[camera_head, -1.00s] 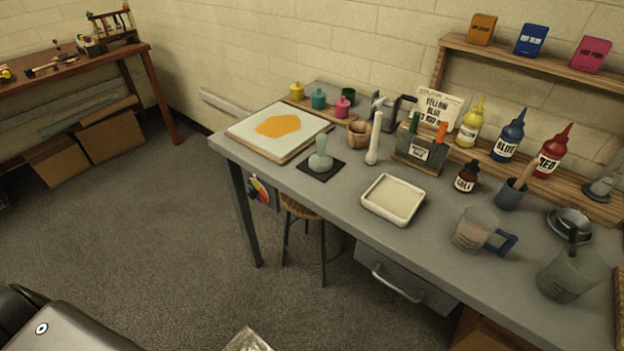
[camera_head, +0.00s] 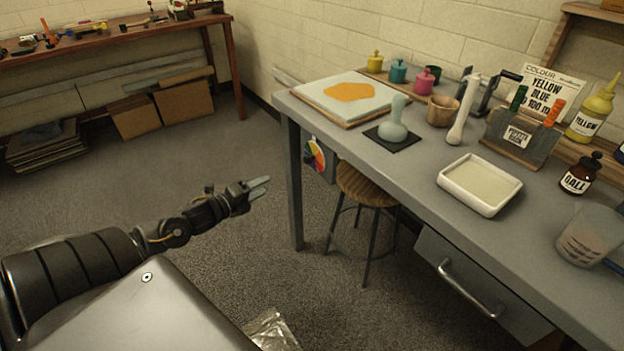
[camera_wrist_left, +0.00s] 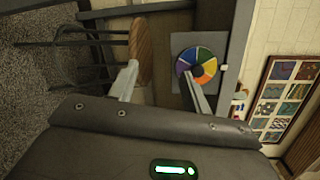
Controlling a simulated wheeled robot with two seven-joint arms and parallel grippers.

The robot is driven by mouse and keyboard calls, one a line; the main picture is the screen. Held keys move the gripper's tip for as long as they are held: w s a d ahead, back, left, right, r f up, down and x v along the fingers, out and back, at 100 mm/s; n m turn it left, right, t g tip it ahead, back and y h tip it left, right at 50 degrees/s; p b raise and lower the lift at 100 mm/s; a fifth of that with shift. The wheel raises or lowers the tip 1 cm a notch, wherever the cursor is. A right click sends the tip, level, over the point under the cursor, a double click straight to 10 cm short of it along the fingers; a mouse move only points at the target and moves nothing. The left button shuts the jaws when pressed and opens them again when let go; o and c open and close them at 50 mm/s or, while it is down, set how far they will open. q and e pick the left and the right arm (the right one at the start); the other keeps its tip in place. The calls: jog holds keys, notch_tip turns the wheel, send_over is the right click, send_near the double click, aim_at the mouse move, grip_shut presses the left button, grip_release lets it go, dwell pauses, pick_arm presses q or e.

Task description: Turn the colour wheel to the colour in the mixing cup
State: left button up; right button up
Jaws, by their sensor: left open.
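The colour wheel (camera_head: 314,154), with bright coloured wedges, hangs upright on a grey panel below the left end of the workbench. It faces me in the left wrist view (camera_wrist_left: 197,65), where green, yellow, orange, red, purple and blue wedges surround a dark hub. My left gripper (camera_head: 262,187) is open and empty, left of the wheel and apart from it. Its two fingers (camera_wrist_left: 162,88) show in the wrist view, the right one overlapping the wheel's lower left edge. A translucent measuring cup (camera_head: 585,238) stands at the bench's right; its contents' colour is unclear. My right gripper is out of view.
A wooden-topped stool (camera_head: 363,186) stands under the workbench (camera_head: 400,168), right of the wheel. The bench leg (camera_head: 293,185) is just left of the wheel. A recipe card (camera_head: 548,92) reads yellow and blue. The floor between my gripper and the bench leg is clear.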

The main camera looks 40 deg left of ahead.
aim_at(306, 161)
pick_arm(q)
jog(key=w+d+r+m+h, duration=0.1)
jog(key=d+r+m+h, duration=0.25)
jog(key=d+r, duration=0.2)
jog(key=shift+m+t, duration=0.4)
jog(key=shift+m, duration=0.05)
jog(key=x, duration=0.3)
jog(key=b+x, duration=0.1)
jog(key=x, duration=0.2)
jog(key=a+b+x, duration=0.1)
jog(key=x, duration=0.3)
jog(key=shift+w+r, duration=0.2)
jog(key=shift+r, duration=0.15)
jog(key=shift+w, duration=0.3)
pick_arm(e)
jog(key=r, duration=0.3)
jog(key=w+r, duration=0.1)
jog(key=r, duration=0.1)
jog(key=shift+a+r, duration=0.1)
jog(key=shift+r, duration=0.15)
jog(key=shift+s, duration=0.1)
pick_arm(q)
jog(key=c, duration=1)
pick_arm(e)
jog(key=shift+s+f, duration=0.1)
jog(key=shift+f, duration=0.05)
